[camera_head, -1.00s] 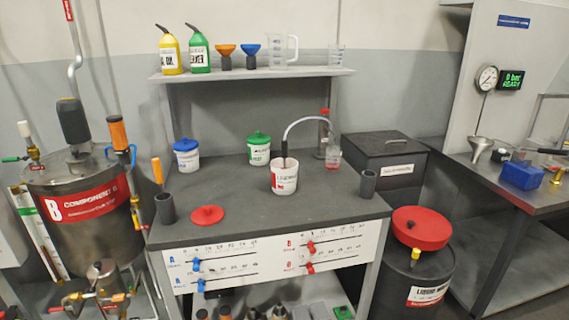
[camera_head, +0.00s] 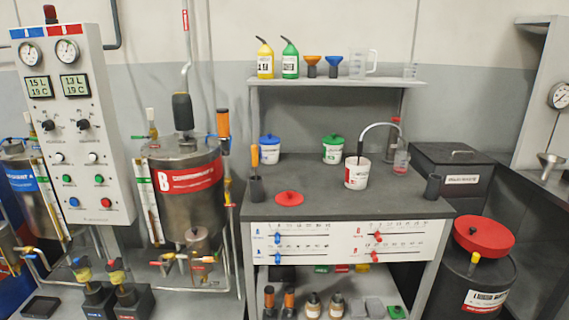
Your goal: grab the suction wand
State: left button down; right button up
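A thin dark wand (camera_head: 360,150) stands in an open white cup with a red label (camera_head: 357,174) on the grey workbench; I take it to be the suction wand. A pale curved hose (camera_head: 377,126) runs from its top toward a red-capped cylinder (camera_head: 393,135) and a small beaker with pink liquid (camera_head: 401,161). The wand's lower end is hidden inside the cup. Neither of my grippers shows in the head view.
On the workbench (camera_head: 330,200) are a red lid (camera_head: 289,198), an orange-handled tool in a dark holder (camera_head: 256,172), and blue-lidded (camera_head: 270,149) and green-lidded (camera_head: 333,148) tubs. A steel tank (camera_head: 190,195) stands left; a red-topped drum (camera_head: 484,236) stands right.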

aim_at(360, 144)
jog(key=u, duration=0.95)
jog(key=i, duration=1.2)
jog(key=z, duration=0.4)
